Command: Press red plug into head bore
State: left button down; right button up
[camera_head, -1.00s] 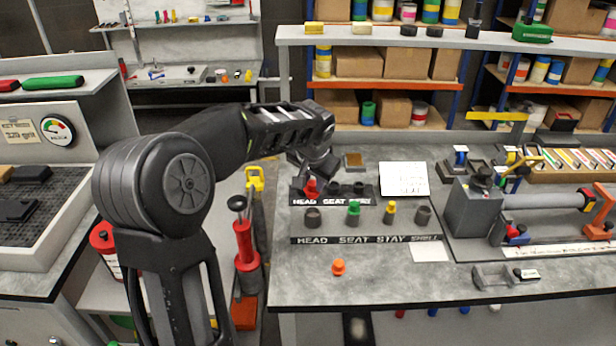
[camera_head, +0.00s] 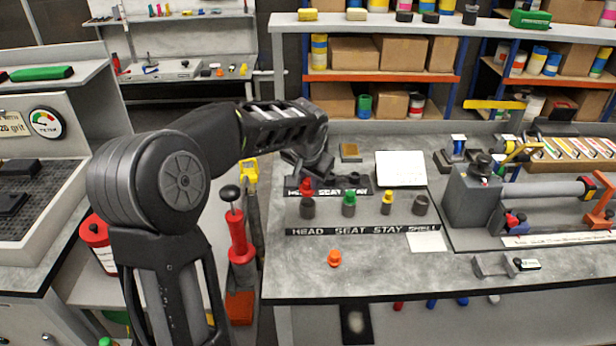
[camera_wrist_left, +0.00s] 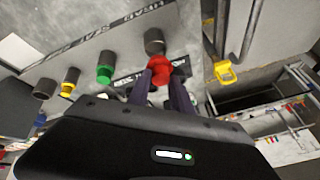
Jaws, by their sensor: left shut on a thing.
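My left gripper (camera_wrist_left: 163,90) is shut on the red plug (camera_wrist_left: 160,72), which sits between its two dark fingertips. In the head view the red plug (camera_head: 306,186) is just above and behind the mouth of the dark grey head bore (camera_head: 307,208). In the left wrist view the head bore (camera_wrist_left: 154,42) is right beyond the plug. I cannot tell whether they touch. The gripper's fingers are mostly hidden in the head view. My right gripper is not in view.
A green plug (camera_head: 349,198) and a yellow plug (camera_head: 387,197) stand in neighbouring bores. The shell bore (camera_head: 420,205) has no coloured plug. An orange plug (camera_head: 334,258) lies on the bench front. A labelled strip (camera_head: 363,231) runs before the bores.

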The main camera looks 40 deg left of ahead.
aim_at(307, 190)
pick_arm(q)
jog(key=shift+f+b, duration=0.5)
jog(key=shift+f, duration=0.35)
jog(key=shift+s+f+b, duration=0.1)
jog(key=shift+f+b, duration=1.05)
jog(key=shift+f, duration=0.2)
dwell(1.2)
jog(key=c, duration=1.1)
grip_release()
jog(key=b+v, duration=0.1)
jog(key=v, duration=0.6)
jog(key=shift+s+a+r, duration=0.1)
jog(key=shift+r, duration=0.3)
